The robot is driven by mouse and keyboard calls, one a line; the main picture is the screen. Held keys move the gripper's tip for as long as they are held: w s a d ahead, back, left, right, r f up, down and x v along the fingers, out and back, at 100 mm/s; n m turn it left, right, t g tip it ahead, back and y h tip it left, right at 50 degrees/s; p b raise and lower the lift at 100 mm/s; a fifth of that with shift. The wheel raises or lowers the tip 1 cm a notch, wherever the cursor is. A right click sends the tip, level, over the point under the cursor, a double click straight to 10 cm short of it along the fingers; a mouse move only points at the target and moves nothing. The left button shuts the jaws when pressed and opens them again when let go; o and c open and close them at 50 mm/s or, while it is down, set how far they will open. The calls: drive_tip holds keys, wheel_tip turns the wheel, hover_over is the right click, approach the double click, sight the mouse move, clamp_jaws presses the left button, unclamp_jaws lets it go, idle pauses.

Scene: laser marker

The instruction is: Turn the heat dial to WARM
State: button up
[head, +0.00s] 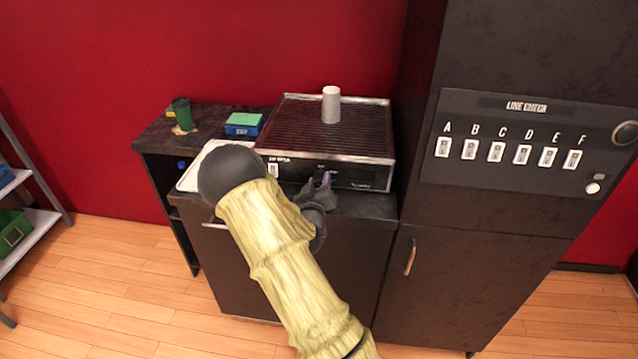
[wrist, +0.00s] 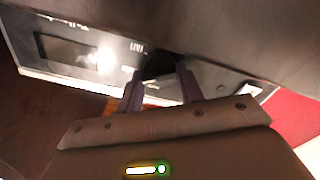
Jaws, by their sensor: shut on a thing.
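The heat dial is a dark round knob (wrist: 158,66) on the front panel, seen between my fingers in the wrist view. My gripper (head: 320,181) is at the front panel (head: 360,177) of the ribbed-top machine, and its purple fingers (wrist: 158,84) are shut on the knob from both sides. In the head view the knob is hidden by my gripper. Small white lettering shows on the panel near the knob, but the WARM mark and the dial's pointer cannot be made out. A bright glare covers part of the panel in the wrist view.
A light grey cup (head: 331,104) stands upside down on the ribbed top. A blue box with a green top (head: 243,124) and a green cup (head: 182,113) stand to the left. A tall dark cabinet (head: 500,200) with switches A to F rises close on the right.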

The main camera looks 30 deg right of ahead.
drive_tip(key=o, duration=1)
drive_tip(key=p+v, duration=0.6)
drive_tip(key=v, duration=1.1)
drive_tip(key=shift+s+a+p, duration=0.15)
drive_tip(key=shift+a+p, duration=0.1)
drive_tip(key=shift+p, duration=0.1)
